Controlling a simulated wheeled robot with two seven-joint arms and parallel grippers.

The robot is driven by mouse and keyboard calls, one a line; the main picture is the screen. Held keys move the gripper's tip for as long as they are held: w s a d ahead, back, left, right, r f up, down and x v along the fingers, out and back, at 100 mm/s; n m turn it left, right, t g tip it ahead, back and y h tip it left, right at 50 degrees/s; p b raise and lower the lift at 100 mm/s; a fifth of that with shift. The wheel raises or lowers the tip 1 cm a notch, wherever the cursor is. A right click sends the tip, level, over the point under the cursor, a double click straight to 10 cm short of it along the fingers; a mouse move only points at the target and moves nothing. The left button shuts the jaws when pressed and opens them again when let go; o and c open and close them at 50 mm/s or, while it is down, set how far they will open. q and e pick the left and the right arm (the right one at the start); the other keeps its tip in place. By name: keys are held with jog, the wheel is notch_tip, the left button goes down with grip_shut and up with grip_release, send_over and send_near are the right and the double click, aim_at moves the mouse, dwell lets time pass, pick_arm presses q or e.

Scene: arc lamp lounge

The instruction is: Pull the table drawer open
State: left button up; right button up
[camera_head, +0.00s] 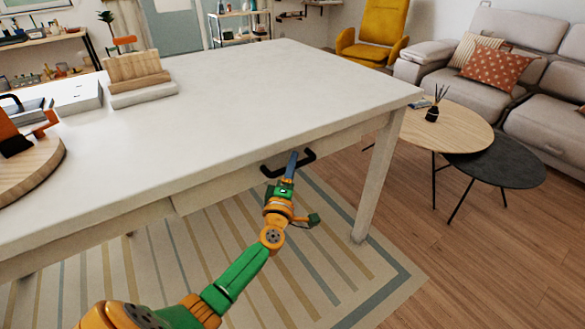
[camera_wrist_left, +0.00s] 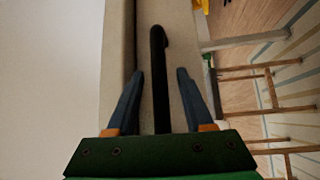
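The white table (camera_head: 230,95) has a drawer front (camera_head: 235,181) under its near edge. The drawer front looks about level with the table's edge. A black bar handle (camera_head: 306,158) sits on it. My left gripper (camera_head: 291,160) reaches up to the handle from below. In the left wrist view, the handle (camera_wrist_left: 158,60) runs between the two blue fingers of the left gripper (camera_wrist_left: 160,72). The fingers are apart, one on each side of the bar, with a gap on both sides. My right gripper is not in view.
A wooden block holder (camera_head: 135,70), a white box (camera_head: 77,95) and a round wooden board (camera_head: 35,165) stand on the table's left part. A table leg (camera_head: 376,180) is right of my left arm. A striped rug (camera_head: 320,255) lies below. Round side tables (camera_head: 450,130) stand to the right.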

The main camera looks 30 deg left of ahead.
pick_arm(q)
grip_shut()
dwell(1.3)
